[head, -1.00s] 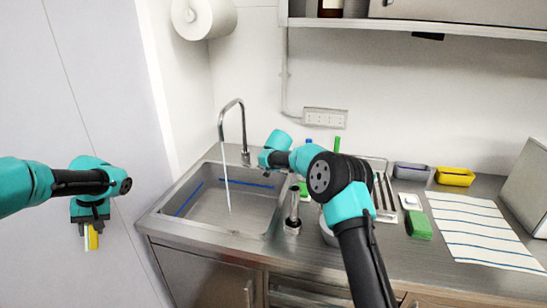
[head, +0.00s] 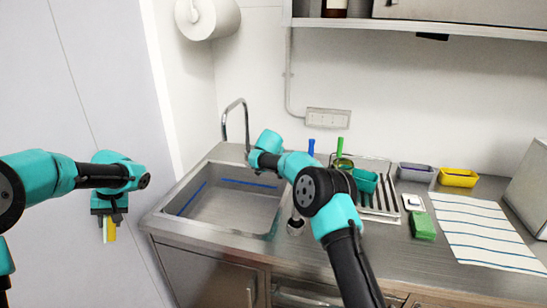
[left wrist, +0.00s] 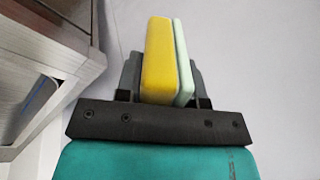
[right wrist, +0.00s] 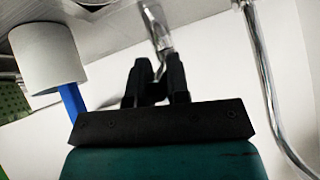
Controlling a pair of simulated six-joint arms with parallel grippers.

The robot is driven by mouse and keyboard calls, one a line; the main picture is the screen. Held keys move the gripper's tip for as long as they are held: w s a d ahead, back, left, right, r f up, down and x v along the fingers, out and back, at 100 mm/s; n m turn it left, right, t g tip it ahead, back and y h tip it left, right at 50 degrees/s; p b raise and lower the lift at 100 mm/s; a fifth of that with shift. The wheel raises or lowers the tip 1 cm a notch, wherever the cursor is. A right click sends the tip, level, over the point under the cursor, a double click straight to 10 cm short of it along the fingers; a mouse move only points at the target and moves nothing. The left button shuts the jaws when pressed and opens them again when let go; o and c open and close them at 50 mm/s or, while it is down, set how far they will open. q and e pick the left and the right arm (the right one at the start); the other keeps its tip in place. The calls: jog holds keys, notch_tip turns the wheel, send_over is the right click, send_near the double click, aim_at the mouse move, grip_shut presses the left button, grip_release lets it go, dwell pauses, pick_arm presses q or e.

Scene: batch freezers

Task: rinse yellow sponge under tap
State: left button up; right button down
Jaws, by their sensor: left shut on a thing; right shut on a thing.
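The yellow sponge (head: 112,233), with a pale green layer, is held in my left gripper (head: 109,222) to the left of the counter, well away from the sink. In the left wrist view the sponge (left wrist: 158,60) stands between both fingers. The chrome tap (head: 238,104) arches over the back of the steel sink (head: 232,212); no water stream shows. My right gripper (right wrist: 158,80) is closed on a thin chrome piece (right wrist: 159,32), apparently the tap's lever; the contact is partly hidden. In the head view its fingertips are hidden behind my right arm, near the tap's base.
A green sponge (head: 423,226) and a striped cloth (head: 485,230) lie on the right counter. A dish rack (head: 385,198), a grey tub (head: 415,171) and a yellow tub (head: 458,177) stand behind. A paper roll (head: 210,18) hangs above. The sink basin is empty.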

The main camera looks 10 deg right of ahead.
jog(key=shift+w+a, duration=0.1)
jog(key=shift+a, duration=0.1)
jog(key=c, duration=1.1)
grip_release()
jog(key=v, duration=1.2)
jog(key=shift+a, duration=0.25)
